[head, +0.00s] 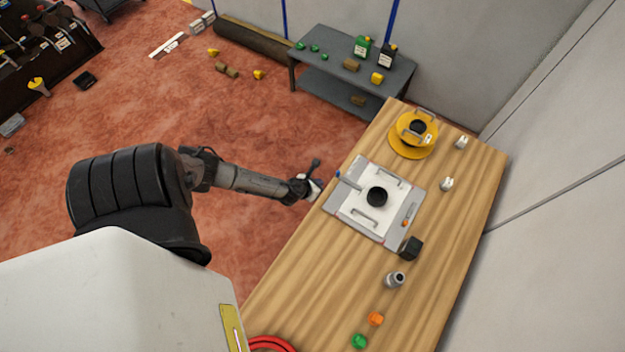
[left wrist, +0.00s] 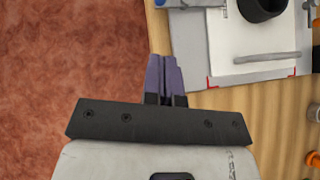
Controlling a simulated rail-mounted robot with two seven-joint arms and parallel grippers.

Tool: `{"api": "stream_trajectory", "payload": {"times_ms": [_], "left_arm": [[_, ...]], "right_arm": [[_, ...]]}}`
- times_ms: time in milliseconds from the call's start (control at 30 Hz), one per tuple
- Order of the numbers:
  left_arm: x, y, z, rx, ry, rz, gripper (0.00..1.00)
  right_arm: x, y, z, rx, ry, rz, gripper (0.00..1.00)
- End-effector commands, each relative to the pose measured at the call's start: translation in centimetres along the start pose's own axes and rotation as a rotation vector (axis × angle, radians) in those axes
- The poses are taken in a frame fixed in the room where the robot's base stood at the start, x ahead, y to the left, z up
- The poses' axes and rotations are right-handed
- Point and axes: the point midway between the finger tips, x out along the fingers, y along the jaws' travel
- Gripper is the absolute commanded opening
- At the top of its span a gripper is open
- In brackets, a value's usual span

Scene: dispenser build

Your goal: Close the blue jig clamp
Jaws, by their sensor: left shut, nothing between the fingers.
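The jig is a grey plate (head: 402,226) on the wooden table, with a white panel (head: 380,181) on it that carries a black round part (head: 377,197) and two handles. The blue jig clamp (head: 338,174) is at the plate's left edge, with a grey bar pointing toward the panel; a bit of its blue shows at the top of the left wrist view (left wrist: 159,3). My left gripper (head: 314,189) is just left of the plate at the table edge, apart from the clamp. Its purple fingers (left wrist: 164,62) are shut and empty. My right gripper is out of view.
On the table (head: 300,280) are a yellow spool (head: 410,147), two white pieces, a black block (head: 411,247), a grey cylinder (head: 395,280), an orange piece (head: 376,319) and a green piece (head: 359,341). A grey side table (head: 340,75) stands behind. Left of the table is open red floor.

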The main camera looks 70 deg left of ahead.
Motion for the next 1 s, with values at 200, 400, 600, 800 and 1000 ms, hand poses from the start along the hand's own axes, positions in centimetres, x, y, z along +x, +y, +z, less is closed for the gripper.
{"api": "stream_trajectory", "payload": {"times_ms": [200,400,600,800,1000], "left_arm": [[-2.5,-0.1,-0.1,0.001,0.001,-0.001,0.0],[-3.5,-0.2,-0.1,0.001,0.002,-0.001,0.0],[-3.6,-0.2,-0.1,0.0,0.001,0.0,0.0],[-3.5,-0.2,-0.1,0.0,0.001,0.0,0.0],[-3.5,-0.2,-0.1,0.0,0.001,-0.001,0.0]], "right_arm": [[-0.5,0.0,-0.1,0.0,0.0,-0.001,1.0],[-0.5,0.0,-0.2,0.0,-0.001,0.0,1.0],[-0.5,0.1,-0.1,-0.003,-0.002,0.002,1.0],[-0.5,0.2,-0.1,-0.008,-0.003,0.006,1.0],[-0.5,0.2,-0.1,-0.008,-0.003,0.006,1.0]]}}
